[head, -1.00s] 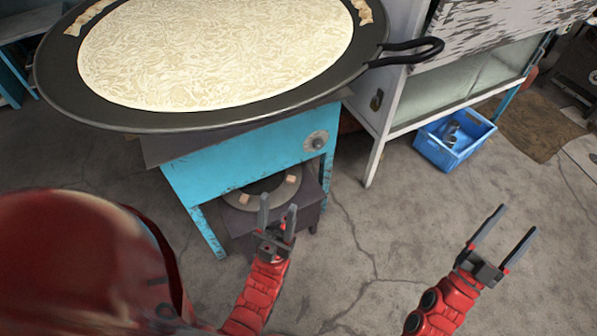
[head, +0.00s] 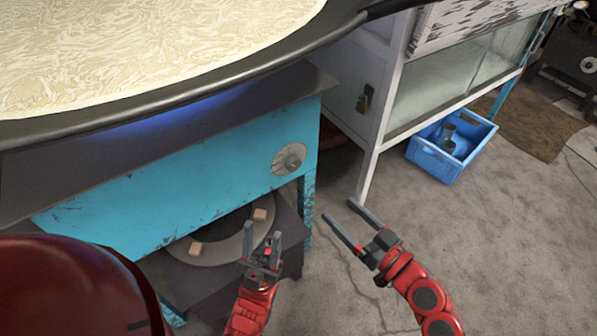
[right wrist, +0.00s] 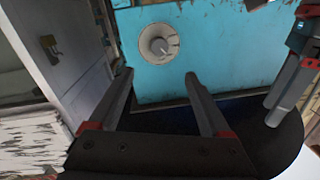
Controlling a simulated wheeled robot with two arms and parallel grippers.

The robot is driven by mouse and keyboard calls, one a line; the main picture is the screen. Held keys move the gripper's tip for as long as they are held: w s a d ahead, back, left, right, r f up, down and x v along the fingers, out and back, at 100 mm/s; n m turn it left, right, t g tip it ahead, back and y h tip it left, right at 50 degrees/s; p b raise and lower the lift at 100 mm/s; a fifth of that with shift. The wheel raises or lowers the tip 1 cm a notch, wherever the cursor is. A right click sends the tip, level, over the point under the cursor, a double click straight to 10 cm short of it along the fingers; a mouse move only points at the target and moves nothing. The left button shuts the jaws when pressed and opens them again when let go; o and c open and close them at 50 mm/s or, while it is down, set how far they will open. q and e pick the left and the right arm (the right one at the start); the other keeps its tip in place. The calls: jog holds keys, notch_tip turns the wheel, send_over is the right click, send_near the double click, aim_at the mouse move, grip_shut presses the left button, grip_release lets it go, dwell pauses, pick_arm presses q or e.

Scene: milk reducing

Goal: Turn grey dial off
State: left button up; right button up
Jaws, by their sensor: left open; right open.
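The grey dial (head: 289,159) sits on a pale round plate on the front of the blue stove (head: 180,190), near its right end. In the right wrist view the dial (right wrist: 159,46) shows ahead of the fingers, at the top between them. My right gripper (head: 340,215) is open and empty, to the right of and below the dial in the head view, apart from it. My left gripper (head: 263,242) is open and empty, below the dial in front of the stove. A blue glow shows under the pan (head: 200,102), which holds a pale milky liquid.
A grey-white cabinet (head: 355,85) with a padlock stands right of the stove. A blue crate (head: 437,162) with metal cups sits on the floor at its foot.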

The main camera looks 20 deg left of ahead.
aim_at(295, 167)
jog(key=b+x, duration=0.1)
jog(key=x, duration=1.5)
jog(key=shift+d, duration=0.1)
grip_shut()
jog(key=m, duration=0.3)
jog(key=shift+m, duration=0.3)
jog(key=shift+f+m+t+p, duration=0.1)
jog(key=shift+m+t+p, duration=0.45)
jog(key=shift+m, duration=1.75)
jog(key=shift+g, duration=0.25)
